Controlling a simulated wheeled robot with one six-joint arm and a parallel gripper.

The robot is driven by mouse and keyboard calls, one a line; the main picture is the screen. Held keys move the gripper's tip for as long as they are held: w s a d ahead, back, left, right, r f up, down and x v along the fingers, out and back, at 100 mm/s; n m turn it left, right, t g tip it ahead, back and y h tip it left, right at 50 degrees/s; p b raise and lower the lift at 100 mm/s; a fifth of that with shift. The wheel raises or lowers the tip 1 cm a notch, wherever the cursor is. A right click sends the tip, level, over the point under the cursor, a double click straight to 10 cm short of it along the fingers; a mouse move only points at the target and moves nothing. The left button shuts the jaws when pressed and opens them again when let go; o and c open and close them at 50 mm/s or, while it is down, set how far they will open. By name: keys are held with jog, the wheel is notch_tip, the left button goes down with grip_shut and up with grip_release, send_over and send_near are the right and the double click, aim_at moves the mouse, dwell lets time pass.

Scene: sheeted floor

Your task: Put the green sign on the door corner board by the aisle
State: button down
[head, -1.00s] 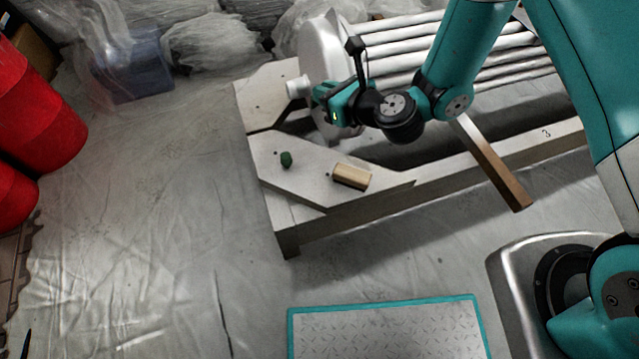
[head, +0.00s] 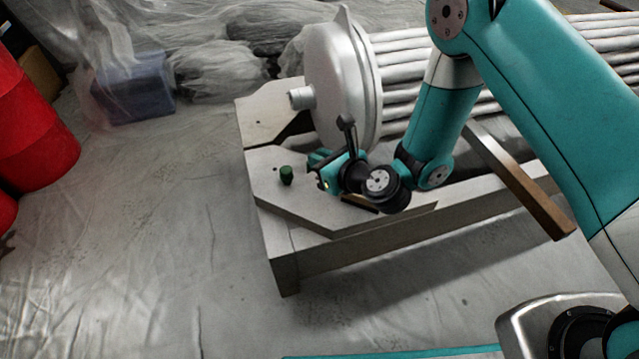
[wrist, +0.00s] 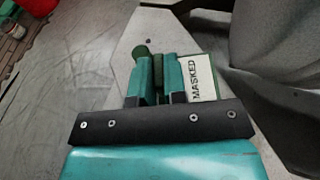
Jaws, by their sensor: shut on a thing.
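My gripper (wrist: 158,78) is shut on the green sign, a green-edged white plate (wrist: 202,80) reading "MASKED". A dark green part shows between the fingers, with the plate to their right in the wrist view. In the head view my gripper (head: 322,170) is low over the pale corner board (head: 315,213), and the sign is hidden. I cannot tell if the sign touches the board. A small green knob (head: 286,175) stands on the board left of the gripper; the wrist view shows it (wrist: 140,51) just beyond the fingertips.
A wooden block (head: 358,203) on the board is mostly hidden by my wrist. A round metal end cap (head: 340,85) with pipes stands behind. A brown-ended beam (head: 530,190) lies right. Red drums (head: 35,120) stand left; the sheeted floor (head: 170,230) between is clear.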

notch_tip(320, 180, down, 5)
jog(key=b, duration=0.3)
jog(key=shift+r, duration=0.3)
jog(key=c, duration=1.2)
grip_release()
jog(key=shift+o, duration=0.2)
